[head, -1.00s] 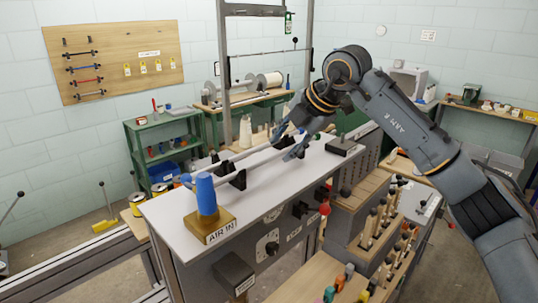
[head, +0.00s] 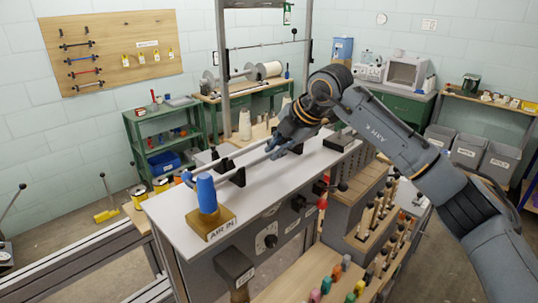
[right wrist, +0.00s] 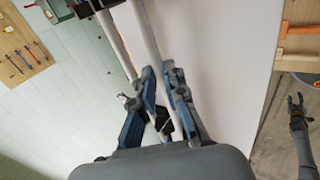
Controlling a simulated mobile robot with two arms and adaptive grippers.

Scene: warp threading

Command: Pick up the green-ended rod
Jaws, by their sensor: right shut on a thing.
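A pale rod (head: 252,157) lies along the grey top of a machine, carried by black holders (head: 238,177). My right gripper (head: 274,149) is down at the rod, and its blue-grey fingers are shut on it. In the right wrist view, the fingers (right wrist: 163,100) close around this rod (right wrist: 143,35), with a second pale rod (right wrist: 118,38) beside it. A blue knob (head: 186,178) shows at the left end. No green end can be made out; the arm and gripper cover the right part. My left gripper (right wrist: 295,103) shows small in the right wrist view, its fingers apart and empty.
Wooden racks with pegs (head: 375,215) stand at the right. An upright post (head: 224,60) rises behind.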

